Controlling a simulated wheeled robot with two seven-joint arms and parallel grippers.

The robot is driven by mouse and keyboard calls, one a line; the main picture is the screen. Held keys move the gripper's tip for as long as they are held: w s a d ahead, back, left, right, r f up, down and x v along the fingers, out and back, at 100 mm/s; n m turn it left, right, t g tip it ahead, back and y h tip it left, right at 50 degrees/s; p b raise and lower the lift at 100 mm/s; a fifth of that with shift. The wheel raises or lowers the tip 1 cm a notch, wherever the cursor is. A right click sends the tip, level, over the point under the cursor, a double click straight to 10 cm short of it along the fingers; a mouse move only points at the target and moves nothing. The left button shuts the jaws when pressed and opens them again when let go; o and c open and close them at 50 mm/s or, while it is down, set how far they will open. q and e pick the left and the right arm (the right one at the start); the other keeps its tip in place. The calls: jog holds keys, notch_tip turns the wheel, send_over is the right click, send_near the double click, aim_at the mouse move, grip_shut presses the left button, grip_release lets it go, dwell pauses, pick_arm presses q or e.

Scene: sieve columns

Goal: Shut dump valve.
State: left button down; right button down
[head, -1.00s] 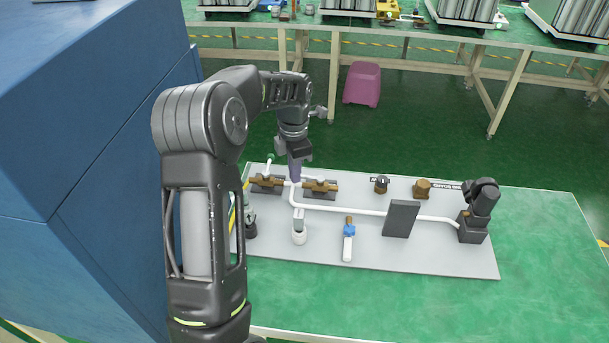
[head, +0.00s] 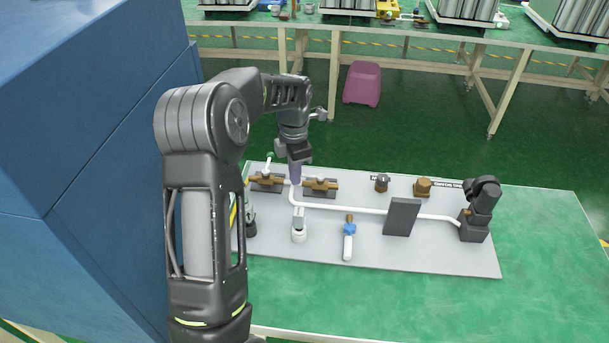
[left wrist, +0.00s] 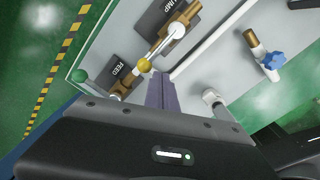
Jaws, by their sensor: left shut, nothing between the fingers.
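The dump valve (head: 320,186) is a brass body on a dark plate on the grey board; it also shows in the left wrist view (left wrist: 184,17). Its white lever (left wrist: 160,47) ends in a yellow knob (left wrist: 145,65) and lies roughly along the brass line, pointing towards the feed valve (head: 267,181). My left gripper (head: 295,176) is shut and empty, pointing down over the board between the two valves. In the left wrist view its purple fingers (left wrist: 162,90) appear beside the yellow knob; I cannot tell whether they touch it. My right gripper is out of view.
The grey board (head: 430,254) lies on a green table. It carries a white pipe (head: 385,213), a blue-handled valve (head: 349,230), a dark upright panel (head: 403,217) and a black unit (head: 478,211). A large blue cabinet (head: 90,110) stands close on the left. The table's right side is clear.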

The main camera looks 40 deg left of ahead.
pick_arm(q)
jog(key=shift+f+b, duration=0.5)
jog(key=shift+f, duration=0.5)
jog(key=shift+w+a+r+p, duration=0.1)
jog(key=shift+w+a+p, duration=0.2)
jog(key=shift+a, duration=0.05)
jog(key=shift+w+a, duration=0.25)
